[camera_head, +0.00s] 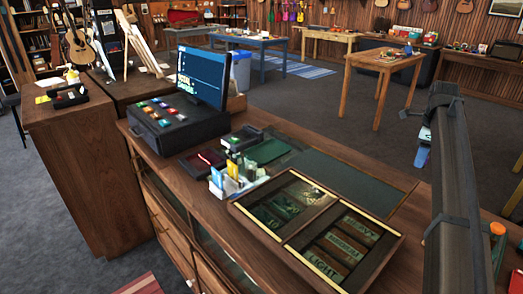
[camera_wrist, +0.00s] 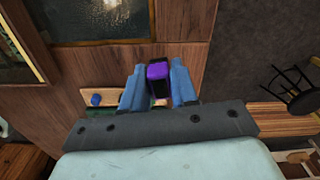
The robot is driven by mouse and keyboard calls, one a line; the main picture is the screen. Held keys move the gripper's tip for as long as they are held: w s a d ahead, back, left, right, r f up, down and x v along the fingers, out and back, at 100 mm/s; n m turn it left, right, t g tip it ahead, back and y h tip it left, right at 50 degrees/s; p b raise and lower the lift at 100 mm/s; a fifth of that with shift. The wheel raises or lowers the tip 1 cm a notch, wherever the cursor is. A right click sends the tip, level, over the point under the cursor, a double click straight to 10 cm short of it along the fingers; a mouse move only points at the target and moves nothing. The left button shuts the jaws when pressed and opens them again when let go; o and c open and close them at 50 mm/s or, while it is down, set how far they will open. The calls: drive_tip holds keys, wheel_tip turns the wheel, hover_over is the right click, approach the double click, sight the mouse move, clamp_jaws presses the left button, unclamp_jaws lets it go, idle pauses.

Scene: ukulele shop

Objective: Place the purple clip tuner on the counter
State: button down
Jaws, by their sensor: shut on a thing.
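The purple clip tuner (camera_wrist: 159,71) is between the blue fingers of my gripper (camera_wrist: 158,84) in the wrist view. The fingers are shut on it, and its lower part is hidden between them. The wooden counter (camera_head: 226,222) runs along the front in the head view. Its wooden surface also shows below the gripper in the wrist view (camera_wrist: 110,66). In the head view, only a blue part of my gripper (camera_head: 422,156) shows at the right beside my dark arm. The tuner cannot be made out there.
An orange-topped item (camera_head: 497,230) stands at the right. A dark mat (camera_head: 340,180) lies behind the display. A stool (camera_wrist: 298,92) stands beyond the counter.

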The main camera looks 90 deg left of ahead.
sight(409, 191)
drive_tip(key=shift+m, duration=0.9)
drive_tip(key=shift+f, duration=0.1)
drive_tip(key=shift+f, duration=4.9)
drive_tip(key=shift+f, duration=0.1)
drive_tip(key=c, duration=0.9)
unclamp_jaws()
drive_tip(key=shift+o, duration=0.2)
wheel_tip(409, 191, up, 12)
drive_tip(key=shift+r, duration=0.1)
